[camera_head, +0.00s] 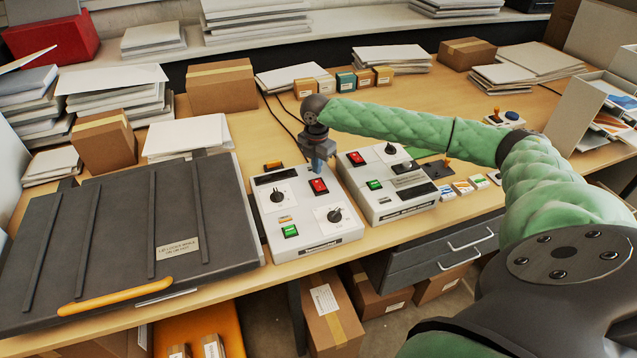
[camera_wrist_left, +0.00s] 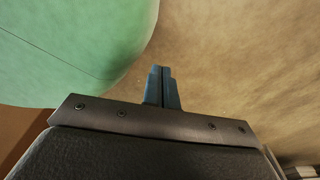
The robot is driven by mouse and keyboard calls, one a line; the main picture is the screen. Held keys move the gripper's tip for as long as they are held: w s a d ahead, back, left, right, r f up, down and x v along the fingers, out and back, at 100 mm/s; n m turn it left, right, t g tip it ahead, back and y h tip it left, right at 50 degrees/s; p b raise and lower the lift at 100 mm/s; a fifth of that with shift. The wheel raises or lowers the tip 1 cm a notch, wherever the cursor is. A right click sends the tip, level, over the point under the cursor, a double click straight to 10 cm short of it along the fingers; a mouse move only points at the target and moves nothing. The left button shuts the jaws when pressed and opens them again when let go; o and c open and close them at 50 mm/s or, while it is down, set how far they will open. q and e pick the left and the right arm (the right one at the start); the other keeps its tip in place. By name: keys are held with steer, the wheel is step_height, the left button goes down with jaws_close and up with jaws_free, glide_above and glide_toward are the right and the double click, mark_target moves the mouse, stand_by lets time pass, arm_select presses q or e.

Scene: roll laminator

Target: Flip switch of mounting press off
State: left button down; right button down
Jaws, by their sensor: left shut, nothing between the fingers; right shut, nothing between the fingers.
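The mounting press (camera_head: 120,230) looks like a wide dark flat plate with ribs, a label and an orange handle bar (camera_head: 115,297), at the left of the bench. Beside it is a white control box (camera_head: 318,243) with two black knobs, a red switch (camera_head: 319,186) and a green switch (camera_head: 290,231). The label on the box is too small to read. My right gripper (camera_head: 317,165) points down, shut and empty, just above the red switch; I cannot tell if it touches. My left gripper (camera_wrist_left: 162,86) is shut and empty in the left wrist view, away from the bench controls.
A second white control box (camera_head: 395,205) with a red and a green switch stands close on the right. Cardboard boxes (camera_head: 221,87) and paper stacks (camera_head: 117,92) fill the back of the bench. Grey drawers (camera_head: 440,250) sit below the bench edge.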

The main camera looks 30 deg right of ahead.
mark_target(317, 182)
steer(key=shift+r, duration=0.3)
steer(key=shift+r+p, duration=0.25)
steer(key=shift+p, duration=0.15)
steer(key=shift+r+p, duration=0.6)
arm_select(q)
steer(key=s+r, duration=0.2)
steer(key=s, duration=0.1)
steer(key=shift+s+a+p, duration=0.2)
steer(key=shift+p, duration=0.2)
arm_select(e)
steer(key=shift+r, duration=0.5)
arm_select(q)
steer(key=shift+s+d, duration=0.15)
steer(key=shift+d, duration=0.1)
